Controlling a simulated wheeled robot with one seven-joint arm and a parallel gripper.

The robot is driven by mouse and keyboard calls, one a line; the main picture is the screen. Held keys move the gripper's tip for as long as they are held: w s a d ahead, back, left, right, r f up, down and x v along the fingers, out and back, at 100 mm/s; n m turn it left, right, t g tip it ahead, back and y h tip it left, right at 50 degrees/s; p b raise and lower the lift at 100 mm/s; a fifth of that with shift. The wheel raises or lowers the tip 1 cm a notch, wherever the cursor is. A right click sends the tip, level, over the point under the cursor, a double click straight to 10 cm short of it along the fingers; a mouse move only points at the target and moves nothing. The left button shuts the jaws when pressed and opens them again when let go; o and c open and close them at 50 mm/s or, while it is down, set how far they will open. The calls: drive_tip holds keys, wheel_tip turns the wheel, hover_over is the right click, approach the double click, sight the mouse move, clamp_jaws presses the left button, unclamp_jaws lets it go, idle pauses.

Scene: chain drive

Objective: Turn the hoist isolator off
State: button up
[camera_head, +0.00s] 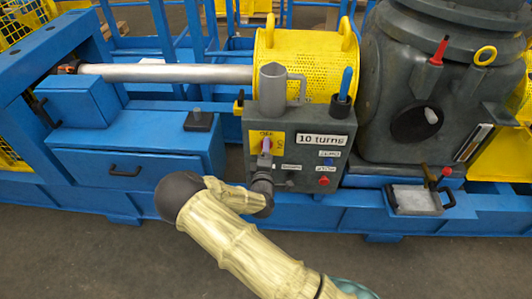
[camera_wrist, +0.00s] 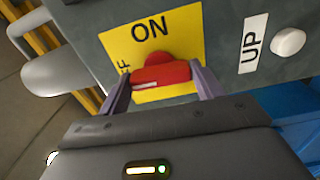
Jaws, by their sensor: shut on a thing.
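The hoist isolator is a red rotary handle (camera_wrist: 162,76) on a yellow plate (camera_wrist: 180,35) marked ON and OFF. In the wrist view the handle lies nearly level, ON is above it and the partly hidden OFF is at its left; the handle lines up roughly with the OFF side. My gripper (camera_wrist: 165,88) is shut on the handle, with one finger at its left end and one at its right. In the head view the yellow plate (camera_head: 257,137) is on the grey control box (camera_head: 250,110), with OFF at the top, and my gripper (camera_head: 264,160) covers much of the handle.
A white button (camera_wrist: 289,42) labelled UP is close to the right of the plate in the wrist view. A red button (camera_head: 324,181) and a "10 turns" label (camera_head: 322,140) are on the box. A grey jug-like vessel (camera_head: 272,88) and a blue-handled tool (camera_head: 346,84) stand above it.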

drive_tip(key=shift+f+n, duration=0.1)
drive_tip(key=shift+n, duration=0.2)
drive_tip(key=o, duration=1)
drive_tip(key=shift+s, duration=0.15)
drive_tip(key=s, duration=1.7)
drive_tip(key=shift+s+a, duration=0.1)
drive_tip(key=shift+a, duration=0.2)
